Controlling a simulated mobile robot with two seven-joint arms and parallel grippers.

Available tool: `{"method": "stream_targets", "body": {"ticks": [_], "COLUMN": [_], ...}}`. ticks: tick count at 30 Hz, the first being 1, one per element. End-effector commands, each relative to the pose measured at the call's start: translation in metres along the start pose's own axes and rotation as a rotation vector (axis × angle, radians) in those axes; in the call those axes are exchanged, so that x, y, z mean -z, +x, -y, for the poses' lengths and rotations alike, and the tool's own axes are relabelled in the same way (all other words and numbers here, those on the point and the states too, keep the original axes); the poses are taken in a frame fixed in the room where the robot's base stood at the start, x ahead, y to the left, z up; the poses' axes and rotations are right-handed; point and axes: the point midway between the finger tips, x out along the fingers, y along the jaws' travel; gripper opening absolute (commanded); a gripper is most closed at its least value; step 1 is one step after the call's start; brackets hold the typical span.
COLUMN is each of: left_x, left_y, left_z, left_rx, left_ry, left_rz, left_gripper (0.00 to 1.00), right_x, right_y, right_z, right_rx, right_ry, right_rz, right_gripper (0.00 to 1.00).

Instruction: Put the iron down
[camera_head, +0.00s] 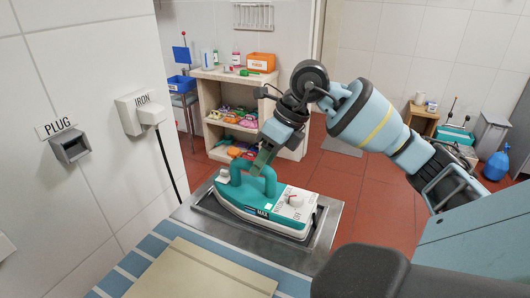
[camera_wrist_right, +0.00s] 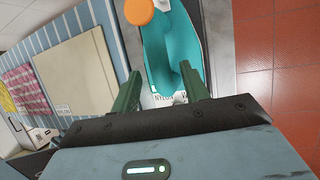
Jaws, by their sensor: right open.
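The teal and white iron (camera_head: 265,208) sits upright on the grey metal rest (camera_head: 325,245) at the corner of the ironing surface. My right gripper (camera_head: 263,161) is at the teal handle from above. In the right wrist view, my right gripper's green fingers (camera_wrist_right: 161,84) are apart, with part of the handle near the right finger. I cannot tell whether that finger touches it. My left gripper is not in view.
A beige board (camera_head: 200,272) lies on the blue striped surface beside the rest. An IRON wall socket (camera_head: 137,113) with a black cord and a PLUG holder (camera_head: 70,147) are on the left wall. A shelf (camera_head: 208,105) with goods stands behind.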

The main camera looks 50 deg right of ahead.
Motion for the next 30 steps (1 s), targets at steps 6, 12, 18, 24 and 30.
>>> {"method": "stream_targets", "body": {"ticks": [6, 12, 18, 24, 30], "left_x": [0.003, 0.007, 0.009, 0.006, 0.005], "left_y": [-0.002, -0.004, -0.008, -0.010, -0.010], "left_z": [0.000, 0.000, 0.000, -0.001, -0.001], "left_rx": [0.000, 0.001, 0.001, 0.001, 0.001], "left_ry": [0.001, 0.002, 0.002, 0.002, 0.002], "left_rz": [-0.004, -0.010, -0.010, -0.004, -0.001], "left_gripper": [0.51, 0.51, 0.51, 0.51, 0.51], "right_x": [-0.002, -0.002, -0.002, -0.001, 0.000], "right_y": [-0.029, -0.071, -0.104, -0.120, -0.121], "right_z": [0.000, 0.000, 0.000, 0.000, 0.000], "right_rx": [0.004, 0.004, 0.002, 0.000, 0.000], "right_ry": [0.000, 0.000, 0.000, 0.000, 0.001], "right_rz": [0.006, 0.006, 0.005, 0.002, 0.000], "right_gripper": [0.45, 0.45, 0.45, 0.45, 0.45]}}
